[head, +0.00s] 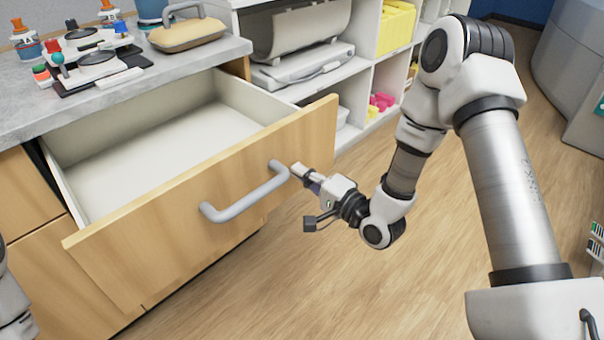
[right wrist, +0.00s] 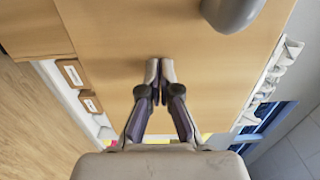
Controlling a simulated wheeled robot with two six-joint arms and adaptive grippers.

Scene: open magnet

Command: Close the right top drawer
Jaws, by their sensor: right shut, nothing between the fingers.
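The wooden top drawer (head: 150,220) is pulled well out of the counter, and its pale inside (head: 140,150) is empty. Its grey bar handle (head: 245,195) sits on the drawer front. My right gripper (head: 298,171) is shut and empty, with its fingertips close to the drawer front beside the right end of the handle. In the right wrist view the shut fingertips (right wrist: 159,64) point at the wooden front (right wrist: 110,30), with part of the handle (right wrist: 230,10) at the top. I cannot tell if they touch. A bit of my left arm shows at the lower left, but its gripper does not.
The grey countertop (head: 60,110) above the drawer holds small bottles, black-and-white devices and a yellow-based object (head: 187,34). White shelves (head: 350,75) with yellow and pink items stand behind. The wooden floor (head: 290,290) in front is clear.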

